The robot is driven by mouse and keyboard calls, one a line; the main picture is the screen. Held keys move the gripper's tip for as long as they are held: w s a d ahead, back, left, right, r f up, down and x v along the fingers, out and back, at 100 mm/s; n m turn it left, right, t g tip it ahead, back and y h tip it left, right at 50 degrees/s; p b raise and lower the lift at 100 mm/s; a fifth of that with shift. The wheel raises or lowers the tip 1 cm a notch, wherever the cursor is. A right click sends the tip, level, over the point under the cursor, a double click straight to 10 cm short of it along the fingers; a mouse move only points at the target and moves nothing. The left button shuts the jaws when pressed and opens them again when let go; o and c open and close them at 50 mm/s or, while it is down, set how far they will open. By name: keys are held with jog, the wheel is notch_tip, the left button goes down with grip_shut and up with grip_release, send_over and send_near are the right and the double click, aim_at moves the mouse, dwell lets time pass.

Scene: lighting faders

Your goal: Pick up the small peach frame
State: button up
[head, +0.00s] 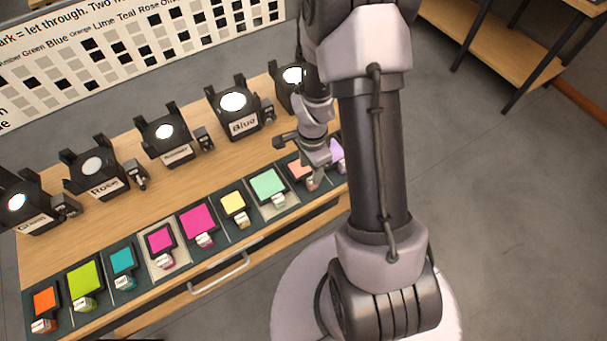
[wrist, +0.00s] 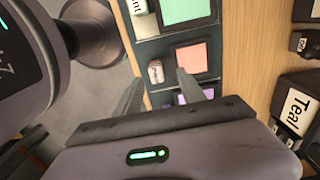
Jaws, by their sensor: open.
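The small peach frame lies in its dark slot in the front row, between a mint green frame and a lilac frame; it shows in the head view (head: 297,171), partly hidden by my gripper, and in the wrist view (wrist: 194,57). Its pale labelled tab (wrist: 155,71) sticks out on the side towards my base. My gripper is over this slot in the head view (head: 314,174). In the wrist view my gripper (wrist: 158,79) is open and empty, and the tab shows between its two fingertips. I cannot tell how far above the tab they are.
The mint green frame (head: 268,185) and the lilac frame (head: 337,151) lie close on either side. Several other coloured frames fill the row to the left. Black lamps, including Blue (head: 233,104), stand behind the row. A drawer handle (head: 220,272) juts from the front.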

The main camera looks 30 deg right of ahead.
jog(key=f+b, duration=0.1)
jog(key=f, duration=0.1)
jog(key=s+f+b, duration=0.1)
jog(key=f, duration=0.1)
jog(key=shift+d+f, duration=0.15)
jog(key=shift+f, duration=0.2)
jog(key=shift+w+f, duration=0.1)
jog(key=shift+f, duration=0.2)
jog(key=shift+r, duration=0.15)
jog(key=shift+c, duration=0.2)
grip_shut()
notch_tip(320, 180, up, 22)
jog(key=p, duration=1.2)
jog(key=shift+r, duration=0.15)
jog(key=shift+w, duration=0.1)
